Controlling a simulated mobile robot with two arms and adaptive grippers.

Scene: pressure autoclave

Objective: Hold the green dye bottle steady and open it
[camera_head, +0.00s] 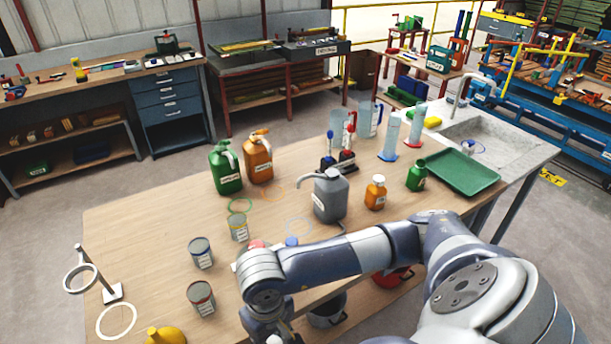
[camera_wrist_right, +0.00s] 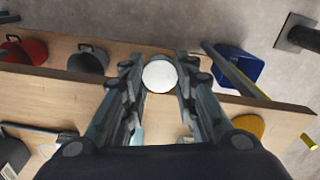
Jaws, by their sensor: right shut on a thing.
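A small green bottle (camera_head: 416,176) stands upright on the table at the right, beside the green tray. Its neck shows green with no white cap on it, unlike the orange bottle (camera_head: 375,193) to its left. A larger green jug (camera_head: 226,170) stands at the back left. My right gripper (camera_wrist_right: 159,84) is shut on a round white thing (camera_wrist_right: 159,75), which looks like a cap, near the table's front edge. The head view shows only part of this gripper, low in the frame and far from the small green bottle. My left gripper is not in view.
A grey jug (camera_head: 329,198) and an orange jug (camera_head: 258,160) stand mid-table. Cans (camera_head: 201,254), a ring stand (camera_head: 112,292) and a yellow object (camera_head: 166,336) are at the left. The green tray (camera_head: 461,173) lies by the sink. Bins, including a blue one (camera_wrist_right: 236,66), sit below the edge.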

